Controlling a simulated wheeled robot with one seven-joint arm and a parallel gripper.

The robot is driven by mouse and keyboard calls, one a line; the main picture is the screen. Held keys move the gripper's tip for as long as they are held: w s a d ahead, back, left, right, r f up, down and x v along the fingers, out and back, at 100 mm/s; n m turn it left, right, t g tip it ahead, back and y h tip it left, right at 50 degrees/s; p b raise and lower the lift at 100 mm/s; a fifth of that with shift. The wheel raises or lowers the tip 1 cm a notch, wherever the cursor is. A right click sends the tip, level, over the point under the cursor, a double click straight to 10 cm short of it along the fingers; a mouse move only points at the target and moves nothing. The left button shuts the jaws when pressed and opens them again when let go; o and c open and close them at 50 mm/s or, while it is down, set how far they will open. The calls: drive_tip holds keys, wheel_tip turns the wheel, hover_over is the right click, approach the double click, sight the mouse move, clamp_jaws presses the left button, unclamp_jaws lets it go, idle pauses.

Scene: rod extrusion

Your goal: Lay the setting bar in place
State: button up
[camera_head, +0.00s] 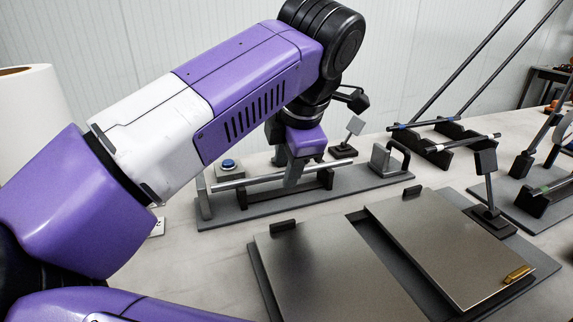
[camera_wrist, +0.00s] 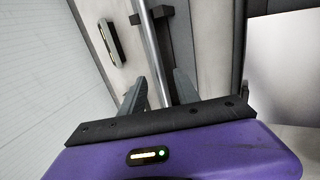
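A plain silver bar (camera_head: 250,180) lies across the dark supports of a long grey fixture plate at mid-left in the head view. I take it to be the setting bar. In the wrist view the bar (camera_wrist: 148,30) runs between the two fingers of my gripper (camera_wrist: 160,80). The fingers stand apart, with a gap visible beside the bar. The bar rests on its support (camera_wrist: 148,17). My wrist hides part of the fixture in the head view.
Two metal plates (camera_head: 325,270) (camera_head: 450,245) lie on a dark base at front centre. A post (camera_head: 486,180) stands behind the right one. Black racks (camera_head: 450,133) with banded rods are at the right.

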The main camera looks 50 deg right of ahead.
drive_tip(key=p+v, duration=0.1)
drive_tip(key=v, duration=0.6)
drive_tip(key=shift+r, duration=0.4)
drive_tip(key=shift+s+a, duration=0.1)
drive_tip(key=shift+s, duration=0.05)
idle(0.4)
